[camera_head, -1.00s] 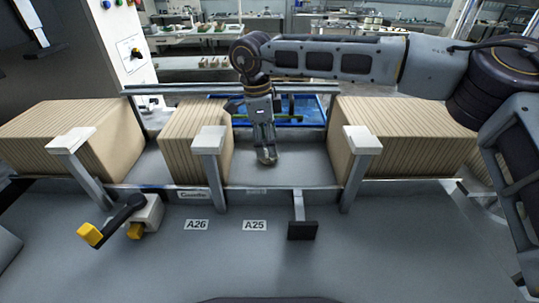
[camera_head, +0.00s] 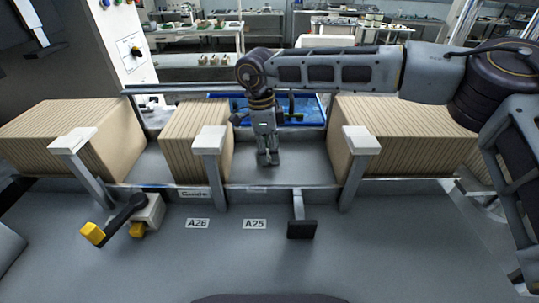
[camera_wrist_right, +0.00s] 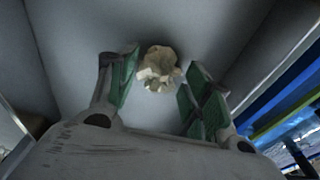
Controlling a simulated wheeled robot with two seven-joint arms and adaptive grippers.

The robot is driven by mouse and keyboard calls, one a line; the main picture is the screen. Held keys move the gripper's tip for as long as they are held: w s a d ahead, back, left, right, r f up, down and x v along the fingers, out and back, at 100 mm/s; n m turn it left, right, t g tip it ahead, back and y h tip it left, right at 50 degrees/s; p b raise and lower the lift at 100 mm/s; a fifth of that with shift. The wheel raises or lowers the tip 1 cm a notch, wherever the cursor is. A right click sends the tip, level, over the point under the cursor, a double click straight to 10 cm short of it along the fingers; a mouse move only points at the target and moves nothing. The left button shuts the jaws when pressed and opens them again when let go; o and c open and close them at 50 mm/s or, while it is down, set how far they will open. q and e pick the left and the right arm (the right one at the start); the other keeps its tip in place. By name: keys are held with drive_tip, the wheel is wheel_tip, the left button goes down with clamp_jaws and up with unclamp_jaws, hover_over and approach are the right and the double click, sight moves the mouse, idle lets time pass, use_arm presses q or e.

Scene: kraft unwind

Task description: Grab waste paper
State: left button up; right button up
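The waste paper (camera_wrist_right: 160,69) is a crumpled, cream-coloured ball on the grey surface in the right wrist view. It lies just beyond the tips of my right gripper (camera_wrist_right: 158,85), between the lines of its two green-padded fingers. The fingers are apart with nothing between them. In the head view my right gripper (camera_head: 268,158) points down into the grey gap between the stacks of kraft sheets. The paper is not visible there, hidden by the gripper or too small to tell.
Kraft stacks stand left (camera_head: 75,135), centre (camera_head: 192,140) and right (camera_head: 400,135) of the gap. Grey posts (camera_head: 358,165) rise along the front rail. A blue bin (camera_head: 305,110) sits behind.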

sight(269, 150)
drive_tip(key=shift+c, duration=1.3)
drive_tip(key=shift+r, duration=0.15)
drive_tip(key=shift+r, duration=0.45)
wheel_tip(269, 150, up, 16)
drive_tip(key=shift+b, duration=0.9)
use_arm(q)
drive_tip(key=shift+w+a+f, duration=0.2)
drive_tip(key=shift+a+f, duration=0.05)
drive_tip(key=shift+f, duration=0.2)
drive_tip(key=shift+w+a+f, duration=0.15)
drive_tip(key=shift+a+f, duration=0.1)
drive_tip(key=shift+f, duration=0.15)
use_arm(e)
drive_tip(key=shift+r, duration=0.4)
